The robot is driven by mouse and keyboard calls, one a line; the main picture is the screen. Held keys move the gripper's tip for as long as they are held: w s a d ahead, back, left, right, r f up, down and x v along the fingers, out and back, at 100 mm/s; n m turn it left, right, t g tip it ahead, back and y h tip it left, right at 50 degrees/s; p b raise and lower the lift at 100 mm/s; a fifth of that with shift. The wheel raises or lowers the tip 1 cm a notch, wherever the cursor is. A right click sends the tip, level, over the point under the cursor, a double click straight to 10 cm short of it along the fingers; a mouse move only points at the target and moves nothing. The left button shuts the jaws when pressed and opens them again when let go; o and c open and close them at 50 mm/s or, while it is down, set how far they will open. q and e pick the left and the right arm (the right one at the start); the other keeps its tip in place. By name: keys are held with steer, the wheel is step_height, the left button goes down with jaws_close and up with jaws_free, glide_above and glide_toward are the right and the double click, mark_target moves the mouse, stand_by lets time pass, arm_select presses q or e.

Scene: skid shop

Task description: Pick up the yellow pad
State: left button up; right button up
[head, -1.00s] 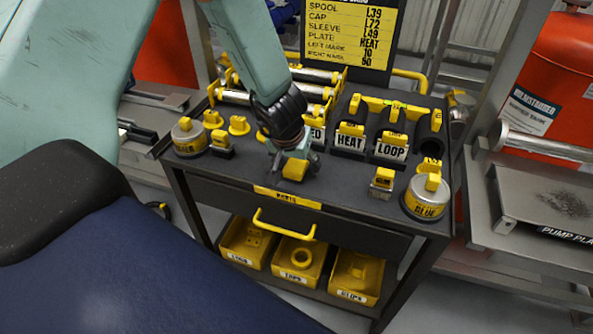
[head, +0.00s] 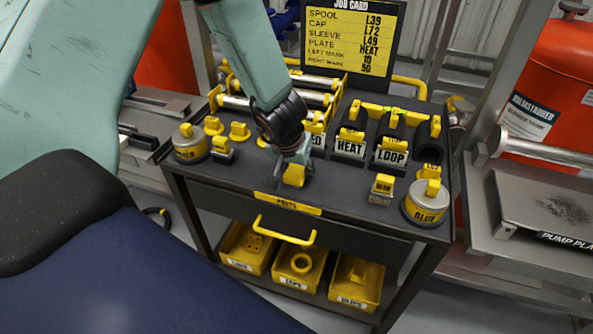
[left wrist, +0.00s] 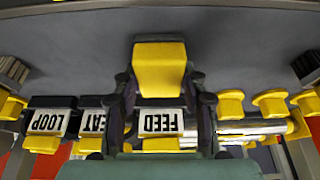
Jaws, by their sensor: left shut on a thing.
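The yellow pad (head: 294,175) is a small yellow block at the front middle of the dark cart top (head: 335,190). My left gripper (head: 293,172) comes down over it from the left and is shut on it. In the left wrist view the yellow pad (left wrist: 160,68) sits between the two dark fingers of the left gripper (left wrist: 160,85). Whether the pad touches the cart top or hangs just above it I cannot tell. My right gripper is not in view.
Holders labelled HEAT (head: 349,147) and LOOP (head: 391,155) stand behind, to the right. A job card (head: 350,35) stands at the back. Yellow bins (head: 300,262) sit below.

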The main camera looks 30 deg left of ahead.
mark_target(297, 168)
arm_select(q)
steer(key=shift+r+p, duration=4.45)
steer(key=shift+r, duration=0.6)
steer(key=o, duration=0.5)
steer(key=c, duration=0.4)
steer(key=shift+f, duration=0.1)
